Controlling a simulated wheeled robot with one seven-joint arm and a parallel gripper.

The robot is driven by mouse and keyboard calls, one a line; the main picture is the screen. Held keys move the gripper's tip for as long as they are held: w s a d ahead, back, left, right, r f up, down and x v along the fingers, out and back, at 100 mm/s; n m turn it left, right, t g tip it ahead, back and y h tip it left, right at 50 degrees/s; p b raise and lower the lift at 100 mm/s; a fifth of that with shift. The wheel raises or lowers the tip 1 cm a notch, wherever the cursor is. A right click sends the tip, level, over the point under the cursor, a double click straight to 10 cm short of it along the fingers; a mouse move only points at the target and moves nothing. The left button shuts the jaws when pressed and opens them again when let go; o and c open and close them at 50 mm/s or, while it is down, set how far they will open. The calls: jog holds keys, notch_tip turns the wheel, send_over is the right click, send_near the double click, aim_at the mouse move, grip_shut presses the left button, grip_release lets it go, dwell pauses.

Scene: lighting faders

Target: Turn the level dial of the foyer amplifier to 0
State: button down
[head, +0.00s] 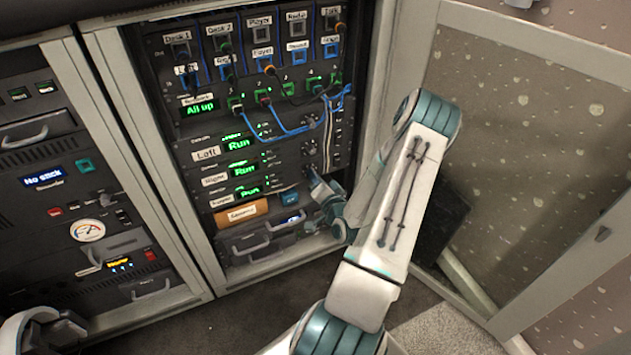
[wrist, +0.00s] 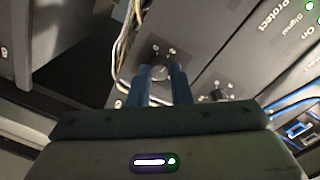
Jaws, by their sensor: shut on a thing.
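The foyer amplifier (head: 282,184) appears to be the lowest of three stacked units with green "Run" displays in the head view; its small label is hard to read. My gripper (head: 312,176) is at the right end of that unit and covers its level dial. In the wrist view my gripper (wrist: 161,76) has its two blue fingers shut on the round grey level dial (wrist: 160,72), one finger on each side. The dial's pointer and scale cannot be read.
Two more amplifiers, one labelled Left (head: 206,154), sit above with their own dials; a neighbouring dial (wrist: 218,95) shows in the wrist view. Blue patch cables (head: 290,131) hang above. An open cabinet door (head: 520,120) stands right of my arm. Drawers (head: 262,245) lie below.

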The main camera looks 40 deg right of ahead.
jog(key=shift+f+n+h+b, duration=0.15)
jog(key=shift+n+h+b, duration=0.15)
jog(key=shift+n+b, duration=4.4)
jog(key=shift+n+p, duration=0.55)
jog(key=shift+n, duration=0.15)
jog(key=c, duration=1.3)
grip_release()
